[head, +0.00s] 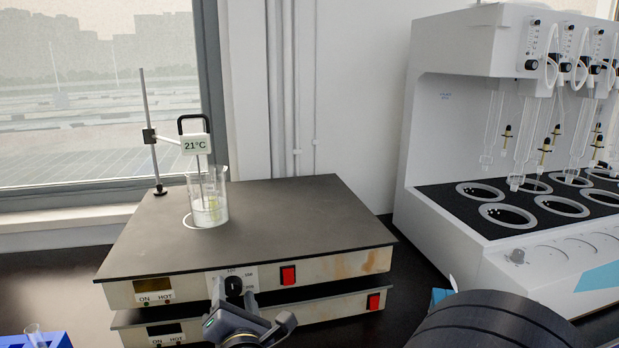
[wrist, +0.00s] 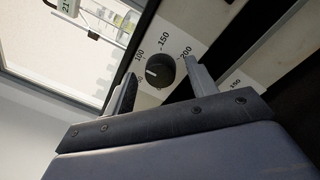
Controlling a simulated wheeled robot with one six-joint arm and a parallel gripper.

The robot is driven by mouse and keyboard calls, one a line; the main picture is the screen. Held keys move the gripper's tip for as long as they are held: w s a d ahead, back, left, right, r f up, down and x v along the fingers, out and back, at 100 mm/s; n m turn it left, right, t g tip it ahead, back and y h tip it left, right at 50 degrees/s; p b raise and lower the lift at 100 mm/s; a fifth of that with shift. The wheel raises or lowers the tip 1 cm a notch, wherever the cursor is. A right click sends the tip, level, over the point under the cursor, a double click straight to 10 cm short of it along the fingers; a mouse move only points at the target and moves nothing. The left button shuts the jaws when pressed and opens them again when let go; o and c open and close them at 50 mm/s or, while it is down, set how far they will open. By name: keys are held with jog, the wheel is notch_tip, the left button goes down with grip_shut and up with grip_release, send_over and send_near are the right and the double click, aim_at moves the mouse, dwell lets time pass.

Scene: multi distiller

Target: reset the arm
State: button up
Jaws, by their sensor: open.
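My gripper (head: 234,297) is at the bottom centre of the head view, in front of the hot plate's front panel. In the wrist view my gripper (wrist: 159,74) is open, with a finger on each side of the black dial knob (wrist: 160,71). Nothing else shows between the fingers. The knob (head: 234,286) also shows in the head view, just above the gripper. I cannot tell whether the fingers touch it. My dark arm link fills the bottom right of the head view.
The black-topped hot plate (head: 270,222) sits on a similar unit. A glass beaker (head: 208,205) stands on it beside a rod with a 21°C display (head: 196,144). A white distiller (head: 440,205) with hanging glassware stands right. A blue rack (head: 38,341) is at the lower left.

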jog(key=shift+r+n+p, duration=0.2)
jog(key=shift+n+p, duration=0.9)
jog(key=shift+p, duration=0.9)
jog(key=shift+f+n+p, duration=0.1)
jog(key=shift+n+p, duration=0.3)
jog(key=shift+p, duration=0.3)
jog(key=shift+s, duration=0.1)
